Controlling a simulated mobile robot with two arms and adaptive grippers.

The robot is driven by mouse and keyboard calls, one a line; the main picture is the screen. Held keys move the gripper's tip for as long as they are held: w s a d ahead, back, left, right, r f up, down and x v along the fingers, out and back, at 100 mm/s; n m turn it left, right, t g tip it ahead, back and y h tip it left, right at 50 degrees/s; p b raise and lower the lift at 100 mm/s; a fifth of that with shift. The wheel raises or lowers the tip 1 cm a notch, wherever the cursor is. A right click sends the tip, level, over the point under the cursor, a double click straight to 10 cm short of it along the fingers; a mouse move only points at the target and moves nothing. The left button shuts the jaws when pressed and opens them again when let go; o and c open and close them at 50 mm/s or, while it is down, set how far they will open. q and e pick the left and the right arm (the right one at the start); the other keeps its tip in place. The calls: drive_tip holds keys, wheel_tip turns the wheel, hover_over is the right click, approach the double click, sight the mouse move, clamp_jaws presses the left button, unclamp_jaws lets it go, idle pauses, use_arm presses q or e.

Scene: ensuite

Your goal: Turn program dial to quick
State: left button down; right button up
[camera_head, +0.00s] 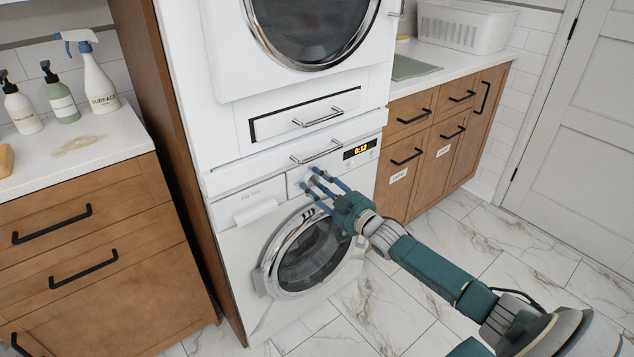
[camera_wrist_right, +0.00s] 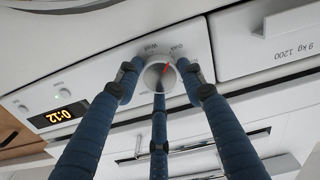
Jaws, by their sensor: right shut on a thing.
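The washing machine (camera_head: 233,243) is the lower white appliance in the stack. Its program dial (camera_wrist_right: 159,76) is a round silver knob with a red pointer mark. In the right wrist view the mark points up and right, toward the small label that appears to read "Quick" (camera_wrist_right: 177,47). My right gripper (camera_head: 316,182) is at the control panel, its blue fingers closed around the dial; these fingers (camera_wrist_right: 160,82) also show in the right wrist view. In the head view the fingers largely hide the dial. The orange display (camera_head: 360,149) reads 0:12. My left gripper is not in view.
A drawer with a bar handle (camera_head: 318,117) and an upper machine (camera_head: 307,30) are above. A wooden cabinet with bottles (camera_head: 100,85) stands left. Marble floor (camera_head: 455,250) is open on the right.

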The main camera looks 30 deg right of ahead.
drive_tip(key=shift+f, duration=0.3)
drive_tip(key=o, duration=1.1)
drive_tip(key=shift+o, duration=0.2)
drive_tip(key=shift+s+r, duration=0.1)
drive_tip(key=s, duration=1.1)
drive_tip(key=shift+s+d, duration=0.4)
drive_tip(key=shift+d, duration=0.05)
